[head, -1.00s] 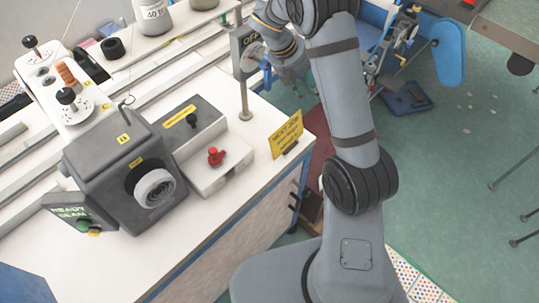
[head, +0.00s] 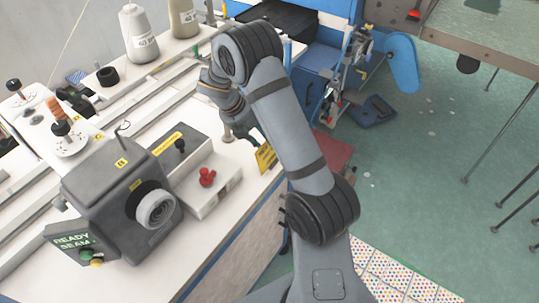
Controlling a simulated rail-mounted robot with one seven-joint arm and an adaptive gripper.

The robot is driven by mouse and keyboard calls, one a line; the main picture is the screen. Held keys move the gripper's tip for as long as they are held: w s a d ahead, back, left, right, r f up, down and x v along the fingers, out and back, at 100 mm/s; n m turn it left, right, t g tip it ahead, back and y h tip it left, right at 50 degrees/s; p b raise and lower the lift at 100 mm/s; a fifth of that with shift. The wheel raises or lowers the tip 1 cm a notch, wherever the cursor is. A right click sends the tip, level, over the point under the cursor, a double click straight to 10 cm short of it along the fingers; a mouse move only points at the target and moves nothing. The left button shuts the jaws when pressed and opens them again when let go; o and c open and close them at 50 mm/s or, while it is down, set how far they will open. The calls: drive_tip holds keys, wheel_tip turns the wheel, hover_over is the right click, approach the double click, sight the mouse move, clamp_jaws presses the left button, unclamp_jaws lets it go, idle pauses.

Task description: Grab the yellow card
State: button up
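The yellow card (head: 265,158) stands upright in a small holder at the right edge of the white worktop. Its right side is hidden behind my arm, so only part of its dark lettering shows. My gripper (head: 243,126) points down over the worktop, just above and to the left of the card in the picture. Its fingertips are small and partly lost against the post base and my arm. I cannot tell whether it is open or shut, or whether it touches the card.
A grey sewing machine unit (head: 112,190) with a white handwheel stands at the left. A box with a red knob (head: 207,177) is close to the card. A thin post's base (head: 228,134) stands beside my gripper. Thread cones (head: 140,40) are at the back.

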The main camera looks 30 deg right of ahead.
sight(266, 158)
drive_tip(key=p+x, duration=0.1)
drive_tip(key=x, duration=0.4)
drive_tip(key=shift+s+a, duration=0.1)
drive_tip(key=shift+a, duration=0.05)
drive_tip(key=shift+a+f, duration=0.1)
drive_tip(key=shift+f, duration=0.25)
drive_tip(key=c, duration=0.3)
clamp_jaws()
